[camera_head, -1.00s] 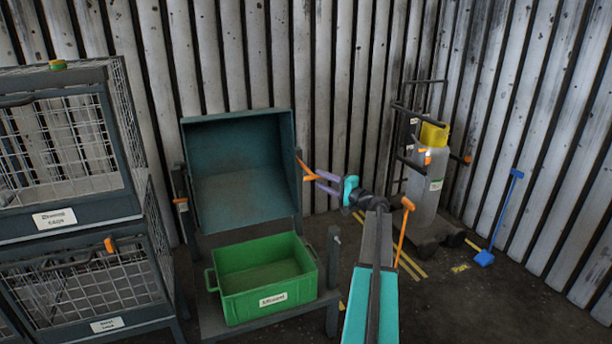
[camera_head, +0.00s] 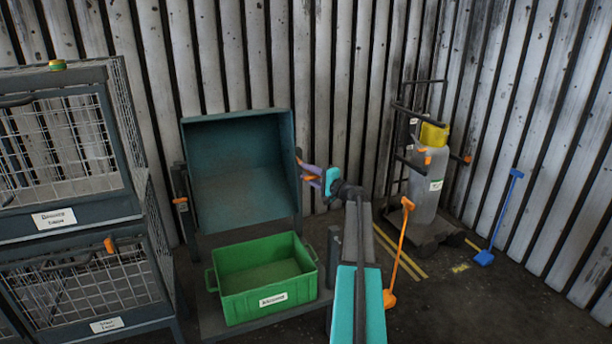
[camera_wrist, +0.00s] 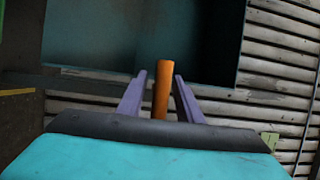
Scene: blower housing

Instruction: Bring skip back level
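The skip (camera_head: 240,170) is a dark teal open box on a stand, tipped so that its open mouth faces me. An orange handle (camera_head: 309,170) sticks out at its right side. My gripper (camera_head: 311,173) is at this handle, to the right of the skip. In the wrist view the orange handle (camera_wrist: 162,88) stands between the two purple fingers of my gripper (camera_wrist: 162,95), with a visible gap on each side. The fingers are open around it. The skip (camera_wrist: 130,40) also fills the top of the wrist view.
A green labelled bin (camera_head: 262,280) stands below the skip. Wire cages (camera_head: 75,220) are stacked at the left. A trolley with a grey cylinder (camera_head: 426,185), an orange tool (camera_head: 400,245) and a blue tool (camera_head: 497,220) are at the right. A corrugated wall is behind.

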